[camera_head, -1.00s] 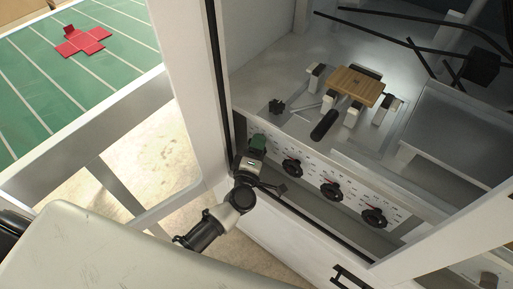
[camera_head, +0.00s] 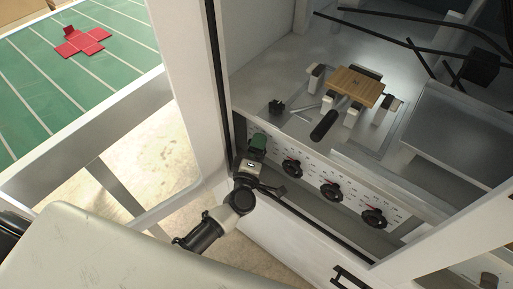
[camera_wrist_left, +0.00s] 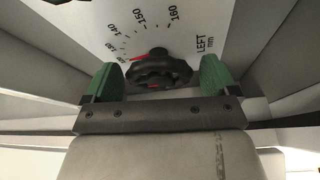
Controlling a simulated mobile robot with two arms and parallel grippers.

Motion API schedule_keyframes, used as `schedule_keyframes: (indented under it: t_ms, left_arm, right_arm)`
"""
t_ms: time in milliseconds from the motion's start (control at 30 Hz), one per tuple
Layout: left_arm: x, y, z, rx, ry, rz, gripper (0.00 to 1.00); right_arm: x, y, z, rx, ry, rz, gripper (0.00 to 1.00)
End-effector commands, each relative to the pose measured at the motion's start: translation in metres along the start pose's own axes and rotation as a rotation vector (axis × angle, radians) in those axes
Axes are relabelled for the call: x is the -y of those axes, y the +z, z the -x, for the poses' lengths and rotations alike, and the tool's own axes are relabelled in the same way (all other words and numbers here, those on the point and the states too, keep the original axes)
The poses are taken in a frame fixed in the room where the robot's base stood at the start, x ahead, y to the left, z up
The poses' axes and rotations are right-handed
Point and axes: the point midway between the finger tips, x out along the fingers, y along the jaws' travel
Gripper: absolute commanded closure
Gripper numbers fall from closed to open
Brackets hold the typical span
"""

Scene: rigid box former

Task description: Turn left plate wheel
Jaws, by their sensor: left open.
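The black left plate wheel (camera_wrist_left: 158,72) shows in the left wrist view, on a white panel marked LEFT mm with a number scale. A red pointer sits at its left side. My left gripper (camera_wrist_left: 158,84) is open, with one green fingertip on each side of the wheel. The gaps look narrow, and I cannot tell whether either finger touches it. In the head view my left gripper (camera_head: 257,143) is at the left end of the dial panel, and the wheel is hidden behind it. My right gripper is not in view.
Several more black dials, such as the nearest one (camera_head: 291,166), line the panel to the right. Above it is a wooden block (camera_head: 356,86) on a plate mechanism. A white frame post (camera_head: 185,85) stands left of my gripper. A red flat box blank (camera_head: 80,40) lies on a green table.

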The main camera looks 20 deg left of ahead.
Motion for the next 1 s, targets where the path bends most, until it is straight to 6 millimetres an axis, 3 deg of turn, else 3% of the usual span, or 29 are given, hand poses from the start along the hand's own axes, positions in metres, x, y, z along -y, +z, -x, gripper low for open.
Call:
schedule_keyframes:
  t_ms: [533,700,1000]
  left_arm:
    - [0.002,0.0,0.094,0.002,-0.004,0.0,0.12]
    - [0.001,0.0,0.105,0.001,-0.002,0.0,0.12]
    - [0.001,0.0,0.106,0.001,-0.001,0.0,0.12]
  right_arm:
    - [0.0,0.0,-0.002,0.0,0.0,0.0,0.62]
    - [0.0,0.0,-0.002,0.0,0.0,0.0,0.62]
    - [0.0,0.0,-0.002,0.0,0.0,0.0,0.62]
